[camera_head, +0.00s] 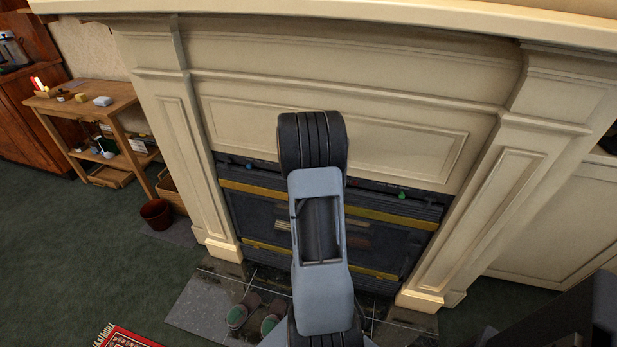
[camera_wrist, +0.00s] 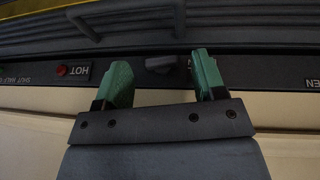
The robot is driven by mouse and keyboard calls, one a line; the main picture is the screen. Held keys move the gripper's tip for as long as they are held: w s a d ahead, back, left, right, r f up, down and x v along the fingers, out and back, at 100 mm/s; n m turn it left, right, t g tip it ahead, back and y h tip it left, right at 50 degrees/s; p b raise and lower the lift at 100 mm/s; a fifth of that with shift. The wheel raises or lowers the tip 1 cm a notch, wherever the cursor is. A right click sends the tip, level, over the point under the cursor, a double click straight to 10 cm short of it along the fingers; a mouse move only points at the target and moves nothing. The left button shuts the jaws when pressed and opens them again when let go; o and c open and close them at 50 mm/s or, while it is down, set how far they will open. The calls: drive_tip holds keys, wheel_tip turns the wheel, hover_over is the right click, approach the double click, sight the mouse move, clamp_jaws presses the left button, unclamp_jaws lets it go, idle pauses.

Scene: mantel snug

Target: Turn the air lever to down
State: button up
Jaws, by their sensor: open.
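A dark lever-like piece (camera_wrist: 162,64) sits on the stove's dark control strip in the wrist view. It looks like the air lever, but no label naming it can be read. My gripper (camera_wrist: 160,74) is open, with its two green fingers pointing at the strip. In the head view my arm covers the middle of the stove (camera_head: 390,236), so the gripper and this piece are hidden there.
The strip carries a red button (camera_wrist: 62,70) beside the word HOT. In the head view a blue knob (camera_head: 249,167) and a green knob (camera_head: 402,194) show on either side of my arm. A cream mantel surrounds the stove. Shoes (camera_head: 237,317) lie on the hearth.

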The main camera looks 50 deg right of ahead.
drive_tip(key=shift+d+f, duration=0.1)
drive_tip(key=shift+f, duration=0.15)
